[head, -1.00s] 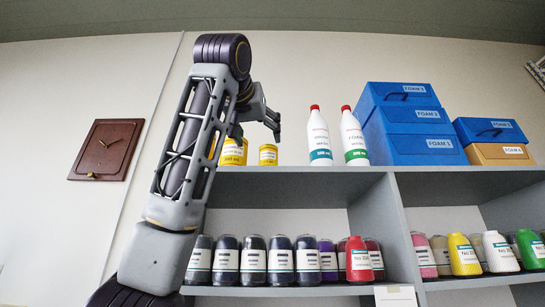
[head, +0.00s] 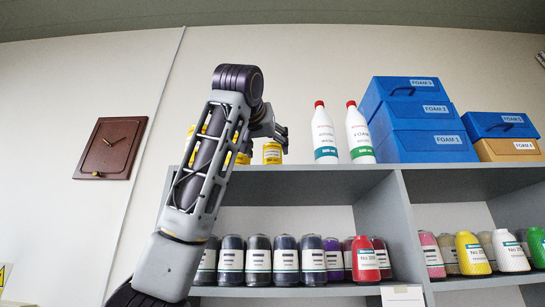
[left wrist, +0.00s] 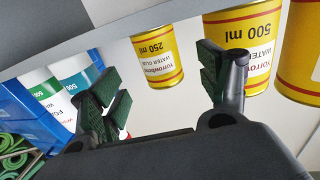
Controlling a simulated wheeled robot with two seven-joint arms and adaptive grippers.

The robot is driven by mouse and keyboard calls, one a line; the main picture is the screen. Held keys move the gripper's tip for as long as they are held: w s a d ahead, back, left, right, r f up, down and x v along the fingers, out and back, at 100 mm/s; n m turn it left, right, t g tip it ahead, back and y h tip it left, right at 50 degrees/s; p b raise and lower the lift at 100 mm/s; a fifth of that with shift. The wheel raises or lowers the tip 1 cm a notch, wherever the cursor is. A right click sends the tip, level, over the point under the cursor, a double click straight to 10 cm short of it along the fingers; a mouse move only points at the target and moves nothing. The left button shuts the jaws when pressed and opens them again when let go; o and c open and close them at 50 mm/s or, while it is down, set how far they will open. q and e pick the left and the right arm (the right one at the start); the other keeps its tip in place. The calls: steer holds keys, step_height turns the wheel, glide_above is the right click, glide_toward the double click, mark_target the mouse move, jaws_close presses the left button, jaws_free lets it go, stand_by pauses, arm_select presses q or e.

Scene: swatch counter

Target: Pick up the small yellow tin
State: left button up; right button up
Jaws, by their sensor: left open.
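The small yellow tin (head: 272,153) stands on the top shelf, left of the two white bottles. In the left wrist view, which is upside down, the small tin (left wrist: 158,58) reads 250 ml and shows between and beyond the fingers. My left gripper (head: 279,133) is open and empty, just above and in front of the small tin in the head view. In the left wrist view its two fingers (left wrist: 158,82) are spread apart, with no visible contact with the tin. My right gripper is in neither view.
A larger yellow 500 ml tin (left wrist: 243,42) stands close beside the small one, with another large tin (left wrist: 302,55) beyond it. Two white bottles (head: 325,135) and blue foam boxes (head: 425,115) stand to the right on the shelf (head: 300,180).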

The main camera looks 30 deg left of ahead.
mark_target(270, 152)
arm_select(q)
steer(key=shift+x, duration=1.2)
steer(key=shift+w+p, duration=0.15)
steer(key=shift+p, duration=0.15)
steer(key=shift+p+x, duration=0.75)
steer(key=shift+x, duration=0.5)
steer(key=shift+p+x, duration=0.4)
steer(key=shift+x, duration=0.8)
steer(key=c, duration=1.3)
steer(key=shift+r, duration=0.25)
